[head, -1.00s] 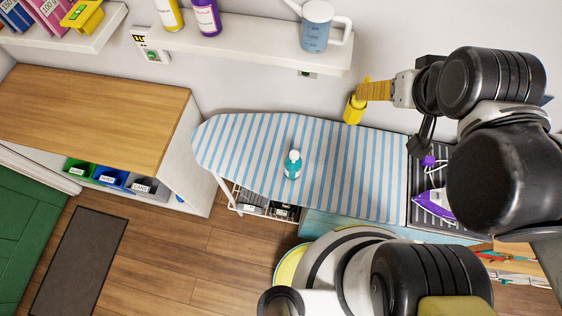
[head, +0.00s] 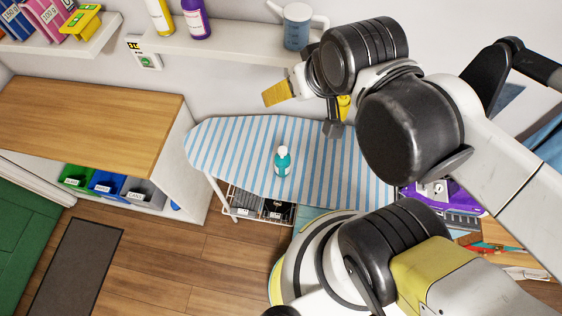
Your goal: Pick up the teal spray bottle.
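The teal spray bottle (head: 283,160) has a white top and stands on the blue-and-white striped ironing board (head: 235,140). Nothing covers it in the head view. My gripper (head: 277,93) shows as a yellow-orange finger pad, pointing left, above the bottle in the picture and apart from it. Only one finger side shows clearly, so its opening is hidden. My arm covers the right part of the board.
A white wall shelf (head: 220,48) above the board holds a blue-grey jug (head: 297,27), a purple bottle (head: 196,18) and a yellow bottle (head: 159,16). A wooden counter (head: 90,120) stands left. Something purple (head: 460,200) shows partly behind my arm.

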